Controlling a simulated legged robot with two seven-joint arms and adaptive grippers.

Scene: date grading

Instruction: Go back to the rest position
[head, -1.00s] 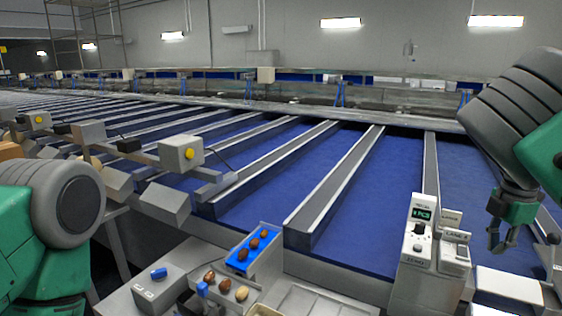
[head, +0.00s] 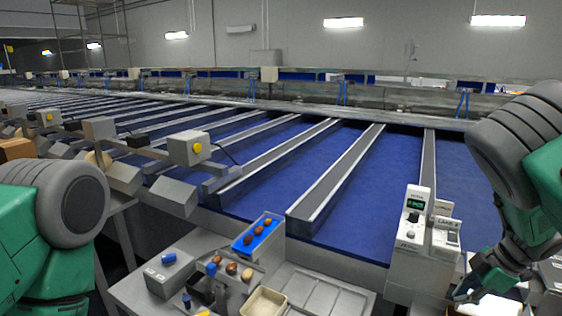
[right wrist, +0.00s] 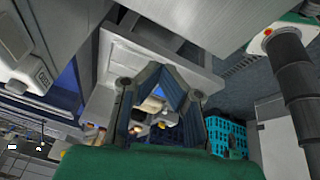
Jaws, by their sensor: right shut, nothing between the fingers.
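My right gripper (head: 466,290) is low at the right side of the head view, just right of the grey control box (head: 412,232) with a small green display. It is shut and holds nothing. The right wrist view shows its two dark fingers (right wrist: 160,88) from behind, with blurred small items beyond them. My left arm shows only as a green and grey joint at the left edge of the head view; its gripper is outside the picture.
A blue tray (head: 270,238) with several brown dates stands on the grey work surface. More dates (head: 232,268) lie in a row in front of it. A beige tray (head: 264,303) is nearer. Blue conveyor lanes (head: 385,190) stretch behind.

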